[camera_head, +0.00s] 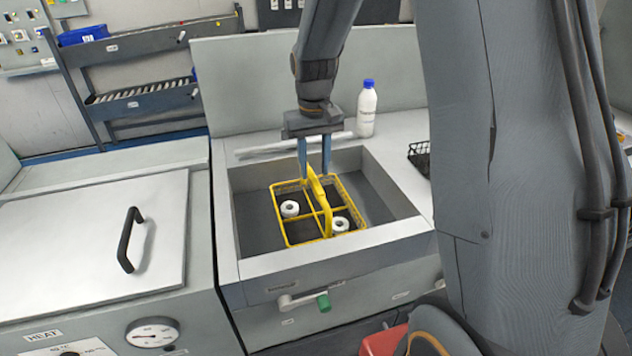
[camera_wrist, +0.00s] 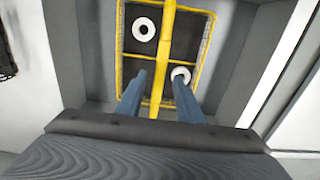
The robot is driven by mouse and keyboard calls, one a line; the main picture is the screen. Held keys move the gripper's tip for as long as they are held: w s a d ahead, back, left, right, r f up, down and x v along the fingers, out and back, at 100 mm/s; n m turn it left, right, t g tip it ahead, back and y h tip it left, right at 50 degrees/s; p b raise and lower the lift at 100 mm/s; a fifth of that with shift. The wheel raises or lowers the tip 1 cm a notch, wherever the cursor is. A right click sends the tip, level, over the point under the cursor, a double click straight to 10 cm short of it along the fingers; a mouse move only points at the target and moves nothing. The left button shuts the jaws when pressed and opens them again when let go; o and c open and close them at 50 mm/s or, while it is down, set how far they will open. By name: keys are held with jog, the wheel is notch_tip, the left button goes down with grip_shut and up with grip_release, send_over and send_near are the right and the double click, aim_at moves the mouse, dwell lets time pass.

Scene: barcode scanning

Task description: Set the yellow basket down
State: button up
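The yellow basket (camera_head: 286,231) is inside the recessed grey basin (camera_head: 250,178) in the middle of the head view. It looks level and seems to rest on the basin floor. Two white ring-shaped items sit in opposite compartments, one at the back left (camera_head: 290,208) and one at the front right (camera_head: 340,224). My gripper (camera_head: 315,174) points down over the basket, with its blue fingers on either side of the tall yellow handle. In the wrist view the fingers (camera_wrist: 160,76) stand apart, with gaps between them and the yellow handle bar.
The basin walls surround the basket, with bare floor on its left and right. A white bottle with a blue cap (camera_head: 367,108) stands behind the basin. A black wire basket (camera_head: 420,157) is to the right. A closed lid with a black handle (camera_head: 130,240) is at left.

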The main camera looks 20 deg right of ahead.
notch_tip(320, 180, up, 5)
jog(key=shift+b, duration=0.4)
jog(key=shift+t, duration=0.4)
jog(key=s+f, duration=0.2)
jog(key=s, duration=0.4)
jog(key=s+f, duration=0.2)
jog(key=s, duration=0.4)
jog(key=s+f, duration=0.2)
jog(key=s, duration=0.4)
jog(key=shift+f, duration=0.1)
